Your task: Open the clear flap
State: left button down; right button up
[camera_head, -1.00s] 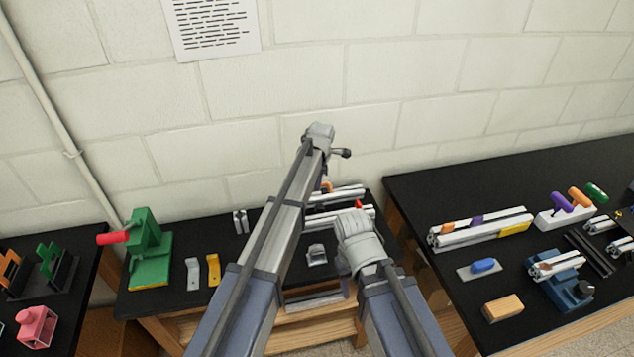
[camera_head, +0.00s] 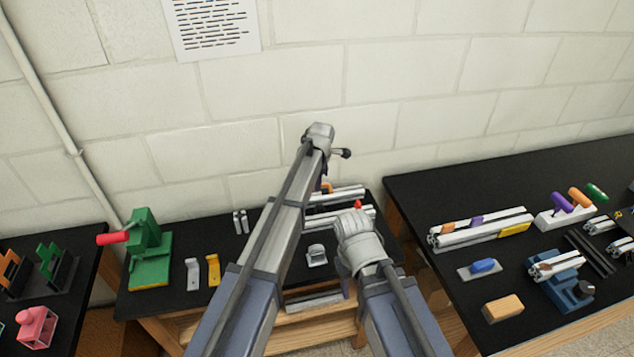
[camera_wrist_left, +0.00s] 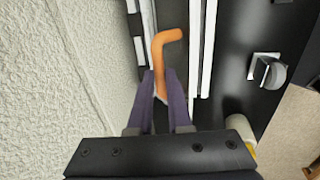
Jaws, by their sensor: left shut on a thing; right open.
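In the left wrist view, the purple fingers of my left gripper (camera_wrist_left: 160,92) are shut on the lower part of an orange bent handle (camera_wrist_left: 160,50). The handle stands between pale extrusion bars; a bit of orange (camera_head: 327,187) also shows in the head view beside my left arm. The clear flap itself cannot be made out, as it is see-through or hidden. In the head view my left arm hides the left part of the extrusion frame (camera_head: 345,194). My right arm's wrist is over the table just right of it; its jaws are hidden.
A small grey block (camera_head: 316,255) stands between my arms. A green stand with a red handle (camera_head: 150,250) and two brackets (camera_head: 213,269) are to the left. The right table (camera_head: 420,190) holds extrusions and a blue clamp (camera_head: 560,285). The wall rises close behind.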

dwell(0.3)
pick_arm(q)
jog(key=shift+w+r, duration=0.1)
jog(key=shift+w, duration=0.15)
jog(key=shift+g, duration=0.6)
jog(key=w, duration=0.1)
jog(key=w+a+p, duration=0.1)
jog(key=w, duration=0.1)
jog(key=w+a, duration=0.1)
jog(key=w, duration=0.1)
jog(key=shift+w+r, duration=0.25)
jog(key=shift+r, duration=0.1)
jog(key=c, duration=0.8)
grip_release()
jog(key=shift+c, duration=0.2)
jog(key=shift+r+p, duration=0.15)
jog(key=shift+p, duration=0.2)
